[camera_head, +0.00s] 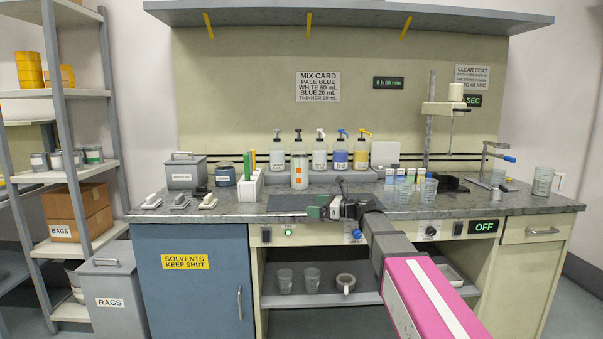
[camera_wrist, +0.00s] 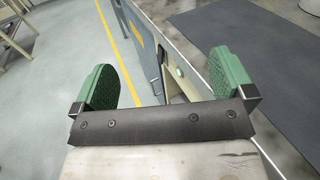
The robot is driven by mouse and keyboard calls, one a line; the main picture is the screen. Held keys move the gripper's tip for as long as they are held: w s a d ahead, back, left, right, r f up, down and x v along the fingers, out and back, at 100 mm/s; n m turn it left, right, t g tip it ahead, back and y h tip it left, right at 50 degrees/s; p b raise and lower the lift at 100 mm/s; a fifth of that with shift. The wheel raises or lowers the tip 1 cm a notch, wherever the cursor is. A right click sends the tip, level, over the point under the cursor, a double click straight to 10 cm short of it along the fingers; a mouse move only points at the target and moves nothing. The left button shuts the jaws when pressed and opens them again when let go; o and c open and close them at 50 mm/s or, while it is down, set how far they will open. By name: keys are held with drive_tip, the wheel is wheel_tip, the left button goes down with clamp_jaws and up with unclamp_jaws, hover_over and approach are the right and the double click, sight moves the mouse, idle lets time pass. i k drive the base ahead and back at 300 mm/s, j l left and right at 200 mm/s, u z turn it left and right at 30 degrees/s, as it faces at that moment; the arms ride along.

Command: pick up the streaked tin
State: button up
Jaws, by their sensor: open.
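My gripper (camera_head: 325,207) is at the front edge of the bench, left of its middle, low over the dark mat. In the wrist view my gripper (camera_wrist: 163,82) shows two green pads wide apart with nothing between them. A small blue-grey tin (camera_head: 225,176) with a pale label stands on the bench, left of my gripper and farther back. Several more tins (camera_head: 39,162) stand on the left shelf. Streaks are too small to make out, so I cannot tell which tin is the streaked one. No tin shows in the wrist view.
A white rack (camera_head: 249,185) with pens and a white canister with orange marks (camera_head: 299,171) stand between the blue-grey tin and the bench middle. A grey box (camera_head: 186,172) is left of that tin. Clear cups (camera_head: 428,191) stand at right. The dark mat (camera_head: 290,202) is bare.

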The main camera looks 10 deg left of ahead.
sight(300, 163)
drive_tip(key=i, duration=1.25)
